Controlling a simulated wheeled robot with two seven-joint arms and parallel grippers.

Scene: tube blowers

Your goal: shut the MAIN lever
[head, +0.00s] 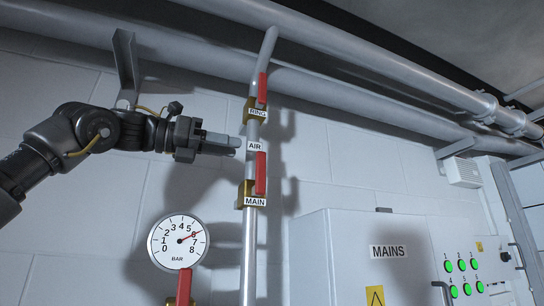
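The red MAIN lever (260,173) is on a brass valve (246,194) on the vertical pipe, above the MAIN label (254,202). The lever stands upright, in line with the pipe. My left gripper (236,142) comes in from the left and points right. Its fingertips are just left of the pipe, near the AIR label (254,146), a little above and left of the MAIN lever's top. I see no contact with the lever. The fingers are seen edge-on, so their gap cannot be judged. My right gripper is not in view.
Above is a second red lever (262,88) with the RING label (257,113), also upright. A pressure gauge (178,243) reads about 6 bar, with another red lever (184,287) below it. A MAINS cabinet (330,240) stands right of the pipe. Large pipes cross overhead.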

